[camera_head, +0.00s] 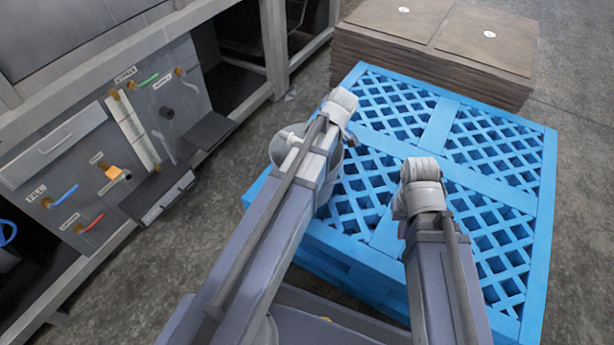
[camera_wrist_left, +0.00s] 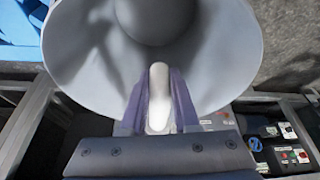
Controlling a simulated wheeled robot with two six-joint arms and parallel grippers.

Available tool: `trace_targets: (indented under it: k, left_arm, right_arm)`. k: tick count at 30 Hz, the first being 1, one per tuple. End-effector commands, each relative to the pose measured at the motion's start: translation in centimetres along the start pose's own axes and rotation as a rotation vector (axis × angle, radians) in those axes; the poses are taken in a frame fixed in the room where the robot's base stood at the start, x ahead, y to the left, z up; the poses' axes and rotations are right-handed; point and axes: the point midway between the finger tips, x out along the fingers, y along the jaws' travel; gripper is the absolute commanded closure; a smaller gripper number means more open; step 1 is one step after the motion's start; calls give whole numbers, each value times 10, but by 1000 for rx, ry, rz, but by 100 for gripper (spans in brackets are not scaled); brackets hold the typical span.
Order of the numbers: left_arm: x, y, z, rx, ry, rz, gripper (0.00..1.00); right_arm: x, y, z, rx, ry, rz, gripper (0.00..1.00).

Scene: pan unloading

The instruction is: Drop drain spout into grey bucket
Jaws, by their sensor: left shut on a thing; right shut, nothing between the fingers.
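In the left wrist view my left gripper (camera_wrist_left: 160,100) is shut on the white tab of a wide, round, light-grey piece, which I take for the drain spout (camera_wrist_left: 75,60). The piece fills the upper part of that view. In the head view part of a round grey shape (camera_head: 332,170) shows behind my left arm, above the pallet; it may be the same piece. My right gripper (camera_head: 420,172) is at the end of my right arm over the pallet, holding nothing. Its fingertips are hard to make out. I cannot make out a grey bucket in either view.
A blue lattice pallet (camera_head: 440,125) lies under both arms. A stack of brown boards (camera_head: 435,50) stands behind it. A grey machine panel (camera_head: 120,150) with labelled coloured handles stands at left. A blue ring (camera_head: 8,233) shows at the far left edge. Concrete floor lies between.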

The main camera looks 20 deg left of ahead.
Motion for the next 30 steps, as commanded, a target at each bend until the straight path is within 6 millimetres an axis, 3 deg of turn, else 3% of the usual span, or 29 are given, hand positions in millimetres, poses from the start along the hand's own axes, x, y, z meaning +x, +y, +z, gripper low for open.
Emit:
trace_targets:
  k: [3, 4, 13, 23, 30]
  left_arm:
    - [-1, 0, 0, 0, 0, 0, 100]
    - [-1, 0, 0, 0, 0, 0, 69]
    - [-1, 0, 0, 0, 0, 0, 36]
    - [-3, 0, 0, 0, 0, 0, 36]
    - [-20, 0, -2, 0, 0, 0, 36]
  right_arm:
    - [-1, 0, 0, 0, 0, 0, 100]
    - [-1, 0, 0, 0, 0, 0, 100]
    - [-1, 0, 0, 0, 0, 0, 100]
    - [-3, 0, 0, 0, 0, 0, 100]
    - [-19, 2, 1, 3, -1, 1, 100]
